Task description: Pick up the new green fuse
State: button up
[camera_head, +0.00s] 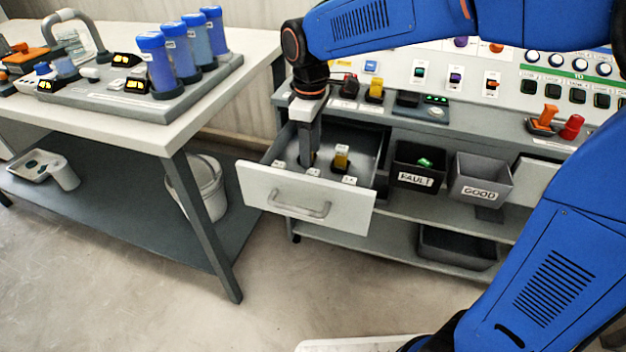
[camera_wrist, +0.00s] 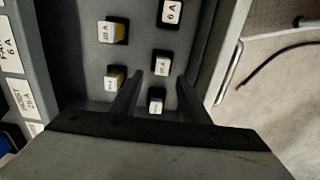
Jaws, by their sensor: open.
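My gripper (camera_head: 308,155) reaches down into the open drawer (camera_head: 305,198). In the wrist view its two fingers (camera_wrist: 160,80) stand apart with nothing clamped. A white-topped fuse (camera_wrist: 156,104) sits between the fingers, and another white-topped fuse (camera_wrist: 162,67) lies just beyond the tips. Two fuses with yellowish sides (camera_wrist: 117,32) (camera_wrist: 114,81) are to the left, and one marked 6 A (camera_wrist: 171,12) is at the top. A yellow fuse (camera_head: 342,158) shows in the drawer. A green piece (camera_head: 424,162) lies in the FAULT bin (camera_head: 417,180).
The drawer walls stand close around my gripper. The GOOD bin (camera_head: 480,192) is right of the FAULT bin. A control panel (camera_head: 560,80) rises behind the bench. A table with blue cylinders (camera_head: 157,65) stands left. The floor in front is clear.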

aim_at(313, 172)
notch_tip(313, 172, down, 2)
jog(key=shift+f, duration=0.2)
jog(key=shift+s+d+f, duration=0.15)
jog(key=shift+f, duration=1.15)
jog(key=shift+s+d+f, duration=0.1)
jog(key=shift+s+f, duration=0.05)
jog(key=shift+f, duration=1.15)
grip_shut()
